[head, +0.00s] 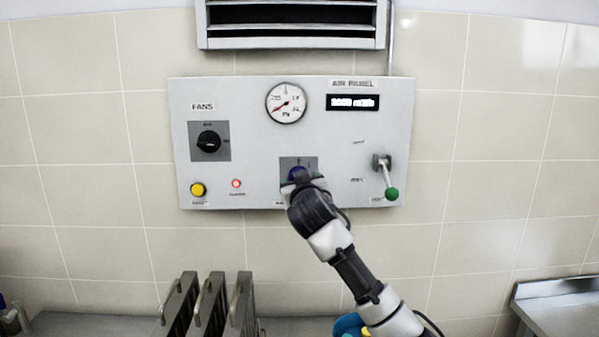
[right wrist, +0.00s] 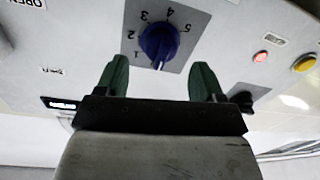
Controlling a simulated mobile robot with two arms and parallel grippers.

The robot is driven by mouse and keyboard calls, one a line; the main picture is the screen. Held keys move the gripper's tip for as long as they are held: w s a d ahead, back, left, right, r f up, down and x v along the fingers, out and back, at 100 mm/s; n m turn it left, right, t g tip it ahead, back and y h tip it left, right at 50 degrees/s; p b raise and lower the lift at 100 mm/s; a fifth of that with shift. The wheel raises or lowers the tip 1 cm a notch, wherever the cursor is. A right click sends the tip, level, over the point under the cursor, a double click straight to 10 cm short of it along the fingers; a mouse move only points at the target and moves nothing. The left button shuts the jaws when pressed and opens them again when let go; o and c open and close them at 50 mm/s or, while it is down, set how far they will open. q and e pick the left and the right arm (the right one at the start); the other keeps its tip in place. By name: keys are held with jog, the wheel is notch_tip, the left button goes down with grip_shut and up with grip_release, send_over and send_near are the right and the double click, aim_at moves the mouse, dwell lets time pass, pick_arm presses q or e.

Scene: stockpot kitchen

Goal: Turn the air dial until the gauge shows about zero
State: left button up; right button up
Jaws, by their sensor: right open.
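The blue air dial (right wrist: 159,42) sits on a grey plate marked 1 to 5. Its light pointer line points down in the right wrist view, past the 1. In the head view the dial (head: 297,174) is mostly covered by my right gripper (head: 300,184). In the right wrist view my right gripper (right wrist: 159,68) is open, its two green fingers apart on either side of the dial's lower part, with nothing held. The round gauge (head: 286,103) has a red needle pointing to the lower left; its small figures are hard to read. My left gripper is out of view.
The grey panel (head: 235,130) also carries a black fans knob (head: 209,141), a yellow button (head: 198,189), a red lamp (head: 236,183), a digital display (head: 353,102) and a green-tipped lever (head: 390,192). Upright metal racks (head: 210,305) stand below left.

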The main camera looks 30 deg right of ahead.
jog(key=shift+p+x, duration=0.65)
jog(key=shift+x, duration=1.35)
jog(key=shift+f, duration=0.1)
jog(key=c, duration=0.9)
